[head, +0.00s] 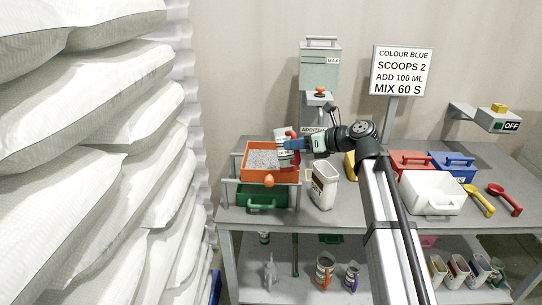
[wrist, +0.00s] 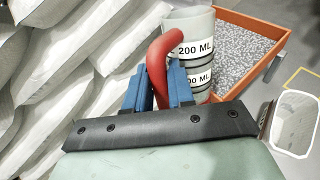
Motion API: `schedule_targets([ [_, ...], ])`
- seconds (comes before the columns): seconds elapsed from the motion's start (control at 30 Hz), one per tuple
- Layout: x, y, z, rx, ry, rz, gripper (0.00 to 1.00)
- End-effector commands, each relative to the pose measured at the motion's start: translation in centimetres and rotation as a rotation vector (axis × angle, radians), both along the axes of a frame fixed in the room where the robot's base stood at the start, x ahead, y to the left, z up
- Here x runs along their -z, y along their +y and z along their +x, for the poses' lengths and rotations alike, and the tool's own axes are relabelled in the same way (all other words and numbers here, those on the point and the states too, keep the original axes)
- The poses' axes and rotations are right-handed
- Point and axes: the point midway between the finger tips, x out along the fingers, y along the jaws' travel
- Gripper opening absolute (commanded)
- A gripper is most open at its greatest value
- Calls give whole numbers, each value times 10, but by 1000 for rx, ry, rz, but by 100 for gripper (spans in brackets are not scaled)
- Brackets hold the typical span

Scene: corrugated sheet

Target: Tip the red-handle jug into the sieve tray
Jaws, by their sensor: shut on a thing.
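The red-handle jug (wrist: 192,50) is a pale, translucent vessel with "200 ML" labels. In the wrist view my gripper (wrist: 158,88) has its blue fingers shut on the jug's red handle. In the head view the jug (head: 284,143) is held by my gripper (head: 296,144) at the right part of the sieve tray, and looks slightly tilted. The sieve tray (head: 269,178) is orange with an orange knob in front and holds grey granules. The jug's contents cannot be seen.
A green tray (head: 240,200) sits below the sieve tray in a metal frame. A white container (head: 325,188) stands close to the right. A grey dispenser (head: 320,72) stands behind. White sacks (head: 90,130) fill the left. A white tub (head: 428,190) and scoops lie farther right.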

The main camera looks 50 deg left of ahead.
Motion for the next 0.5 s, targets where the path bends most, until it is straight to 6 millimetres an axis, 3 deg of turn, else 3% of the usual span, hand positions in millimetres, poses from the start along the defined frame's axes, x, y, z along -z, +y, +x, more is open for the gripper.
schedule_targets([
  [0.5,-7,29,11,0,82,-243,0],
])
